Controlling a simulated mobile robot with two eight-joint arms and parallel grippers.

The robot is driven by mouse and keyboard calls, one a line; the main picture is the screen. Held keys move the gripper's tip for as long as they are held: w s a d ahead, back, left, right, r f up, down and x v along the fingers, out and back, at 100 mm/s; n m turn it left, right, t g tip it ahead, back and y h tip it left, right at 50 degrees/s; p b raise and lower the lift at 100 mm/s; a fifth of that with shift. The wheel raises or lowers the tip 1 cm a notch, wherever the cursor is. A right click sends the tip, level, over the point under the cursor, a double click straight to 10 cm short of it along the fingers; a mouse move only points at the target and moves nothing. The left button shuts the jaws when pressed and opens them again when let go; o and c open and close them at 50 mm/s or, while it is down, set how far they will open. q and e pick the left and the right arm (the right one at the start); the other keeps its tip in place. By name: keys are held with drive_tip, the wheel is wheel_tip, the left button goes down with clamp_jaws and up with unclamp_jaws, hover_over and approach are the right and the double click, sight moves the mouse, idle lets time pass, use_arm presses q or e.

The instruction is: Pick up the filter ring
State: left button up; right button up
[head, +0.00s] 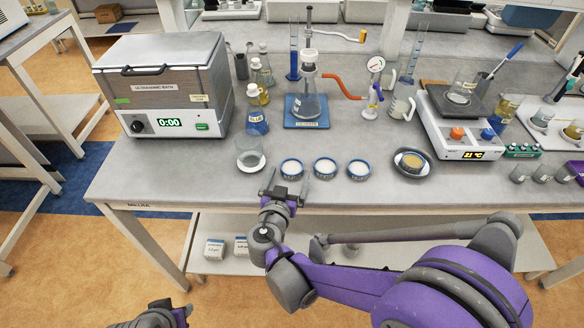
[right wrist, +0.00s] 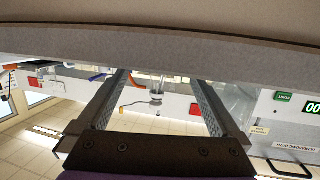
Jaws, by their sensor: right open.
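Several low blue-rimmed rings with pale discs lie near the front of the bench: a left one (head: 292,169), a middle one (head: 325,168) and a right one (head: 358,170). A similar ring with a tan disc (head: 412,161) sits in a dark dish (head: 428,170) farther right. I cannot tell which of them is the filter ring. My right gripper (head: 287,187) is open and empty at the front edge, just in front of the left ring. Its parted fingers also show in the right wrist view (right wrist: 160,85), with no ring between them. My left gripper (head: 178,312) is partly cut off at the bottom.
A glass beaker on a white dish (head: 250,161) stands left of the rings. An ultrasonic bath (head: 165,90) fills the left. Bare bench lies between the right ring and dark dish.

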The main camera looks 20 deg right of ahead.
sight(294, 160)
drive_tip(key=x, duration=0.3)
drive_tip(key=shift+w+d, duration=0.1)
drive_tip(key=shift+w, duration=0.2)
drive_tip(key=shift+s, duration=0.1)
drive_tip(key=shift+c, duration=0.2)
